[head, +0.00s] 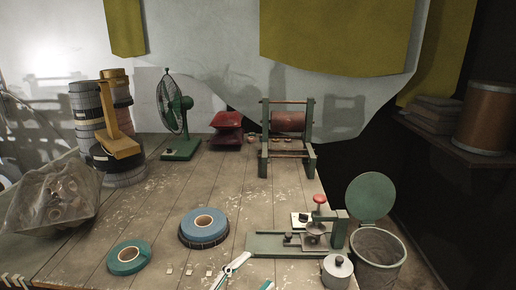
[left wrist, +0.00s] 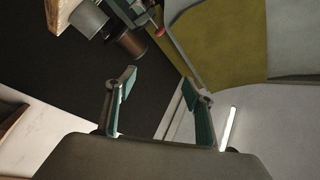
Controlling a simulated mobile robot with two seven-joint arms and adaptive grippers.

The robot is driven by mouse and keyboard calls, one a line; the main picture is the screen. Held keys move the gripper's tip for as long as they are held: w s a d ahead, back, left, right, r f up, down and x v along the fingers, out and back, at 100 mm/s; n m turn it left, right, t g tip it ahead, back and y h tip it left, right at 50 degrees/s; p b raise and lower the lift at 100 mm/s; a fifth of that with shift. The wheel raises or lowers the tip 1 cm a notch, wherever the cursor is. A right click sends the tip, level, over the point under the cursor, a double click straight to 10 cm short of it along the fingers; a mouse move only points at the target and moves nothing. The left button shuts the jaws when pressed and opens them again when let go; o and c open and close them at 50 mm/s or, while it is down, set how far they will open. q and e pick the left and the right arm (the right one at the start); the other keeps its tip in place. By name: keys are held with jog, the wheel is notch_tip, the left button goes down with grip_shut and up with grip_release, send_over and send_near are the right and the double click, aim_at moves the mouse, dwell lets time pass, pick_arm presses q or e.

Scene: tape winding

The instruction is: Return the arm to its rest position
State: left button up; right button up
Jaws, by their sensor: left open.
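My left gripper (head: 255,271) shows at the bottom edge of the head view, over the front of the table. Its two pale fingers with teal pads are apart, with nothing between them. In the left wrist view the same gripper (left wrist: 166,90) is open and empty, with the dark floor and a pale strip behind it. Most of the left arm is out of view. My right gripper is in neither view.
A blue tape roll on a dark reel (head: 204,227) and a teal roll (head: 128,257) lie left of the gripper. A green press (head: 300,243), a lidded metal pot (head: 337,270) and a bin (head: 378,247) stand right. The table (head: 165,215) is clear mid-left.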

pick_arm(q)
jog(key=s+a+f+n+t+y, duration=0.1)
jog(key=a+f+n+y, duration=0.55)
jog(key=f, duration=0.35)
jog(key=s+a+f+n+g+y, duration=0.2)
jog(key=s+a+f, duration=0.4)
jog(key=f, duration=0.3)
jog(key=s+a+f+n+g+y, duration=0.3)
jog(key=s+a+f+n, duration=0.3)
jog(key=s+f, duration=0.3)
jog(key=shift+a+f+y, duration=0.15)
jog(key=shift+f+y, duration=0.3)
jog(key=shift+y, duration=0.1)
